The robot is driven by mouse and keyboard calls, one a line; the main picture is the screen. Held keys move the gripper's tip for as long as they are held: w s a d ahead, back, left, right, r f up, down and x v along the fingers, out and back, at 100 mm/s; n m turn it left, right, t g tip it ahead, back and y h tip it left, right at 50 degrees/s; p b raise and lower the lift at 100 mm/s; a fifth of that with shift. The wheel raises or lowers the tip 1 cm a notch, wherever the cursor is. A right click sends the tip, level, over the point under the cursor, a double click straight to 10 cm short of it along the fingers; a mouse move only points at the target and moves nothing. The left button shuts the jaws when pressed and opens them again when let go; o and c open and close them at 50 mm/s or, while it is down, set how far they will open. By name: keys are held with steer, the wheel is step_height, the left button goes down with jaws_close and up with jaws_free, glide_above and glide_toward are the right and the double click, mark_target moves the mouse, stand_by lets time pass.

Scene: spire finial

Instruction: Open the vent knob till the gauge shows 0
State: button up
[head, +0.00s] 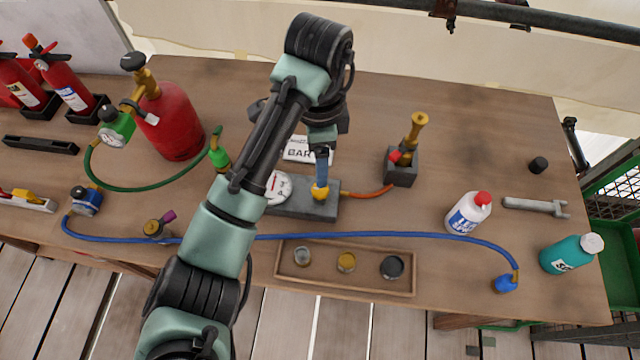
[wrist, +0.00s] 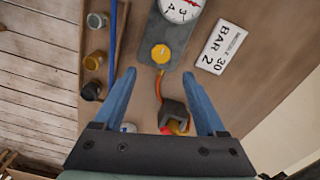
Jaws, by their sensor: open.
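The yellow vent knob (head: 320,192) sits on a grey block (head: 290,208) on the bench. It also shows in the wrist view (wrist: 160,53), just beyond and between my fingertips. The white round gauge (head: 278,187) is on the same block, left of the knob, partly hidden by my arm. A red needle shows on it, but I cannot read its value. In the wrist view the gauge (wrist: 180,8) is cut off by the top edge. My gripper (wrist: 159,73) is open with its blue fingers apart and nothing between the tips. In the head view its fingers (head: 322,176) point down above the knob.
A white BAR card (wrist: 219,47) lies beside the block. An orange hose (head: 370,193) runs to a dark block with a brass fitting (head: 416,135). A tray of caps (head: 345,285) and a blue hose (head: 400,236) lie in front. A red cylinder (head: 172,120) stands left.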

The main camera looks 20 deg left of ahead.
mark_target(320, 191)
step_height(320, 191, down, 10)
steer(key=b, duration=0.3)
steer(key=shift+w, duration=0.15)
jaws_close()
